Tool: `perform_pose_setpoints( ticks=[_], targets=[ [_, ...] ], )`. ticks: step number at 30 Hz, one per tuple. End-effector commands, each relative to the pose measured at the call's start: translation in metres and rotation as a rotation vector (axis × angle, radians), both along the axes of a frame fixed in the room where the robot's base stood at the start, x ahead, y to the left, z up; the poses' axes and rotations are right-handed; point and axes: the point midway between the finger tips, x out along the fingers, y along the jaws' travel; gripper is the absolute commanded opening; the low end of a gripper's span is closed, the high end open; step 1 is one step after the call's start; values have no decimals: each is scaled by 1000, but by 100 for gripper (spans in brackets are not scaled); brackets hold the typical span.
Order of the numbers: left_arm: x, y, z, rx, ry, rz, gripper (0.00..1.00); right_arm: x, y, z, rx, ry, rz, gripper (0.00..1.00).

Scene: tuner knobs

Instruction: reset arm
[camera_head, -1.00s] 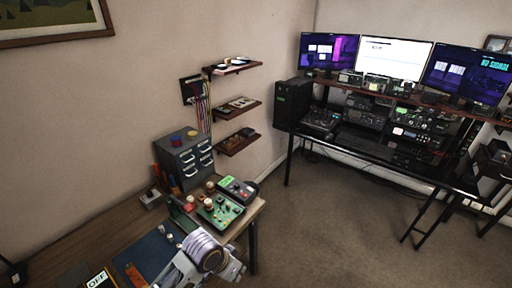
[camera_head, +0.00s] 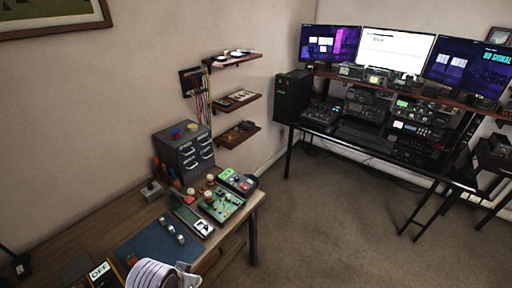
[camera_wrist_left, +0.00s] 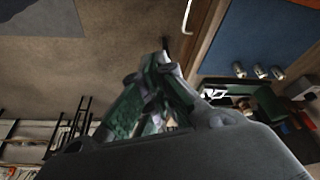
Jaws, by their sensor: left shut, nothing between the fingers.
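My left arm shows at the bottom edge of the head view as a white ringed link, with its gripper out of that frame or hidden. In the left wrist view my left gripper (camera_wrist_left: 165,50) has its fingers together and empty, with blurred floor and a desk edge beyond. The green panel with knobs (camera_head: 221,205) lies on the wooden desk (camera_head: 120,213), clear of my arm. A dark device with a green screen (camera_head: 238,182) lies behind it. My right gripper is in neither view.
A grey drawer cabinet (camera_head: 185,152) stands at the desk's back. A blue mat (camera_head: 146,245) lies near my arm, with small metallic knobs (camera_head: 171,230) on it. An OFF sign (camera_head: 100,271) stands at the front left. Open floor (camera_head: 320,220) lies right of the desk.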

Motion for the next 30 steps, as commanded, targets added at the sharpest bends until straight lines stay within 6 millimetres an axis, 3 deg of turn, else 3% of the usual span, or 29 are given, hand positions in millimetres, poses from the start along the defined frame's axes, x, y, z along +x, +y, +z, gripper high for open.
perform_pose_setpoints(
  ticks=[14,30],
  targets=[
    [-24,36,1,57,17,83,0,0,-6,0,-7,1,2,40],
    [-12,34,-60,60,36,80,0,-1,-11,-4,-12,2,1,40]
  ],
)
